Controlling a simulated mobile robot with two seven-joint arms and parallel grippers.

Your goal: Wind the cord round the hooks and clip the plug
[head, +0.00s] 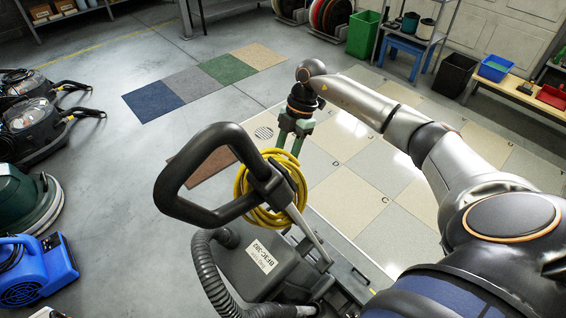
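A floor-care machine (255,278) labelled "BF3C-302" stands at the lower middle, with a black loop handle (170,180). The yellow cord (243,185) hangs in a coil of several turns around the handle's post. The hooks are hidden by the cord and handle, and I cannot make out the plug. My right gripper (289,150) points down at the coil's upper edge. Its two green fingers stand apart with a gap between them, and I see nothing held. I cannot tell whether the fingertips touch the cord. My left gripper is out of view.
A ribbed black hose (213,275) curves at the machine's left. Other machines and a blue blower (38,270) line the left edge. Pale floor tiles (350,195) lie beyond. A green bin (363,35), a black bin (456,75) and a bench stand at the back. Open floor lies left of the machine.

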